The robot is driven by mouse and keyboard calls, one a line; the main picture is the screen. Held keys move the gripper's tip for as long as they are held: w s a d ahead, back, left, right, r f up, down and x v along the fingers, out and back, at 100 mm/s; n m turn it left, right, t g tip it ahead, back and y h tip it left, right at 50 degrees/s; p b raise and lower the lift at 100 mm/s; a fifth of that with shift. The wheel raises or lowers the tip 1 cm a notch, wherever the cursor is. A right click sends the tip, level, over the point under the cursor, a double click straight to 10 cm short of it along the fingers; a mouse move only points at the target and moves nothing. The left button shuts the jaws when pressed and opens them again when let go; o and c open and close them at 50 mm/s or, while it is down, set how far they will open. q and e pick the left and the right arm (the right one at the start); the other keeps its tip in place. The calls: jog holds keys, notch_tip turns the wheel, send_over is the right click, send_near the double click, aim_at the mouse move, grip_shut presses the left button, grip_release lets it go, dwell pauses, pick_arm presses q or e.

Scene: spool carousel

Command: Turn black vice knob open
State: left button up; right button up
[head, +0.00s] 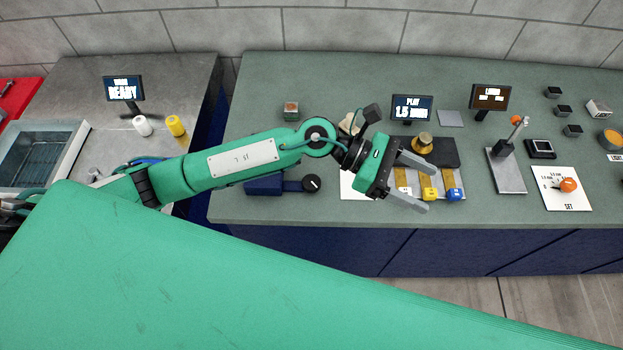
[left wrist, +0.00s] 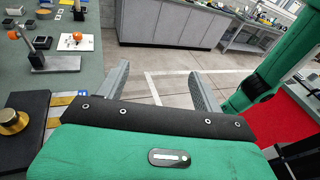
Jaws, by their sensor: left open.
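The black vice knob (head: 312,183) sits at the right end of a dark blue vice (head: 264,185) near the front edge of the green-topped bench, with a light pointer mark on its face. My left forearm passes just above and behind the vice. My right gripper is not in view.
A lever stand (head: 507,170) is further right. The bench front is clear left of the vice.

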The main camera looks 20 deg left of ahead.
pick_arm(q)
jog(key=a+f+m+g+y, duration=0.1)
jog(key=a+f+m+y, duration=0.4)
jog(key=f+y, duration=0.15)
jog(key=m+t+y, duration=0.3)
jog(key=m+y, duration=0.1)
jog(key=y, duration=0.6)
send_near(311, 181)
jog(key=shift+h, duration=0.25)
notch_tip(311, 181, down, 9)
jog(key=p, duration=0.6)
jog(key=shift+a, duration=0.1)
jog(key=shift+w+f, duration=0.1)
jog(key=shift+f, duration=0.35)
jog(key=c, duration=1)
